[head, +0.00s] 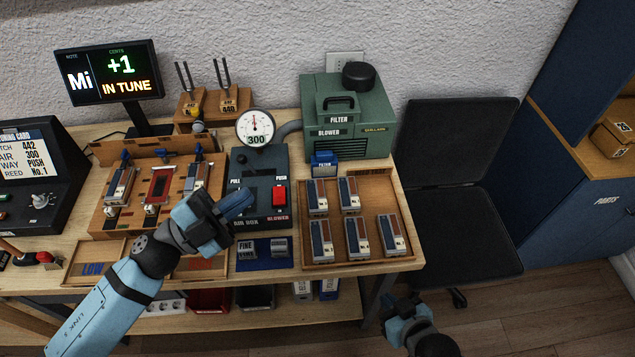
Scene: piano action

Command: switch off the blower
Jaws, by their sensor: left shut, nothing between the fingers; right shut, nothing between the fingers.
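The blower (347,120) is a green box at the back right of the bench, with a black cap on top. The black air box panel (260,165) stands left of it, with a round gauge (255,127) reading 300 above. A red switch (279,197) labelled BLOWER sits on the panel's right side; whether it is on or off I cannot tell. My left gripper (245,200) is shut and empty over the panel's left part, left of the red switch and apart from it. My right gripper (387,305) is shut and empty, low in front of the bench.
A wooden tray (318,258) with several reed blocks lies right of the panel. A wooden rack (105,215) with reed parts stands at left, below a screen (108,72) reading +1 IN TUNE. A black chair (455,210) stands right of the bench.

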